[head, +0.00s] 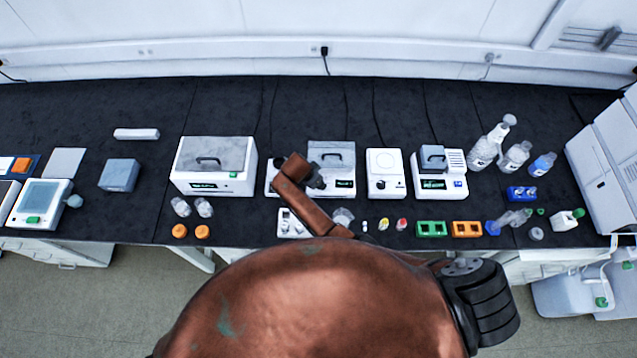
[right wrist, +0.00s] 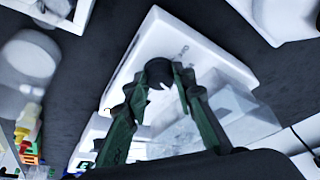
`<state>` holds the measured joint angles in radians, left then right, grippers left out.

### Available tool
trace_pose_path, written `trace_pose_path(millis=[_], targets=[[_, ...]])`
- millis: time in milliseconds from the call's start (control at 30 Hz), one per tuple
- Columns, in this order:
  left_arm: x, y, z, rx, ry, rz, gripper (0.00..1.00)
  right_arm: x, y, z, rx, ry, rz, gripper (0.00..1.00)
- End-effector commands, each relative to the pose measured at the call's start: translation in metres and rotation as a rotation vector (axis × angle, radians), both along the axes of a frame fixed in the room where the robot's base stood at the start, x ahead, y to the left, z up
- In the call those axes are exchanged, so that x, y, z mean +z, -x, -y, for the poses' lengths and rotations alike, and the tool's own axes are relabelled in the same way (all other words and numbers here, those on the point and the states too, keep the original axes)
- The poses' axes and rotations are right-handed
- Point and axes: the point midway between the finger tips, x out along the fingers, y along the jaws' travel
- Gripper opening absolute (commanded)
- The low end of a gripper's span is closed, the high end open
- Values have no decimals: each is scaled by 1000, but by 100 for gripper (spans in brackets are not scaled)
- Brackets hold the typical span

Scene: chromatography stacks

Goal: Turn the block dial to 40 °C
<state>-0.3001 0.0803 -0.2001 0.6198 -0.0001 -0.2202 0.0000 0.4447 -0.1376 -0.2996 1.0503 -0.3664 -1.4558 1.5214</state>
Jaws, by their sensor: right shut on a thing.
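The block dial (right wrist: 157,70) is a small round black knob on the white face of the block heater (right wrist: 205,62) in the right wrist view. My right gripper (right wrist: 160,82) has its two green-dark fingers closed around the knob, one on each side. In the head view the block heater (head: 345,194) is a white unit with a grey lid and a small dark display with green digits, too small to read. There my right gripper (head: 313,178) is over its left front part and hides the dial. The knob's pointer and scale cannot be read. My left gripper is not in view.
A larger white lidded unit (head: 212,184) stands left of the heater, and a white single-plate unit (head: 386,190) stands right. A white tray (head: 285,226), small coloured-cap vials (head: 384,224), and green (head: 431,236) and orange racks (head: 467,236) line the front edge. My arm covers the front centre.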

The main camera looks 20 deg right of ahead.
Motion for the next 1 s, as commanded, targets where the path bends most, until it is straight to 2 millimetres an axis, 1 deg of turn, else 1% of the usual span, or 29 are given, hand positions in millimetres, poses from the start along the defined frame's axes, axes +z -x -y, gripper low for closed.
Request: trace_pose_path(millis=[500,533,767,1000], targets=[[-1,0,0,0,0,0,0,1,-1,2,-19,3,3,0],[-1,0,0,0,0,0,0,1,-1,2,-19,3,3,26],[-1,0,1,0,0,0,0,1,-1,1,-18,1,2,42],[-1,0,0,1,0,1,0,1,-1,0,-17,1,1,42]])
